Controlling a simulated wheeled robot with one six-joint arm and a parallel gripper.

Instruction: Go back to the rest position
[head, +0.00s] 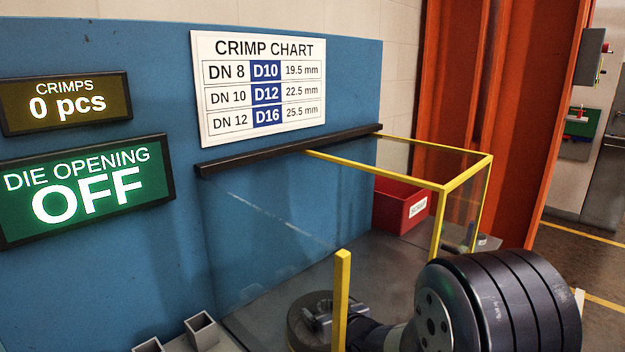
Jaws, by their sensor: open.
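My arm comes in from the lower right, with a large black ribbed joint (500,300) nearest the camera. It runs left toward the bottom middle of the head view. My gripper (318,314) appears there as a small grey shape, open, in front of a dark round part. A yellow post (341,300) partly covers the wrist beside it. I see nothing held, but the fingertips are small and hard to make out.
A clear guard with a yellow frame (466,173) stands right of the blue panel (290,215). A red bin (397,205) is behind it. Grey square tubes (201,330) stand at the lower left. The display (85,190) reads die opening OFF. Open floor (575,260) shows at the right.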

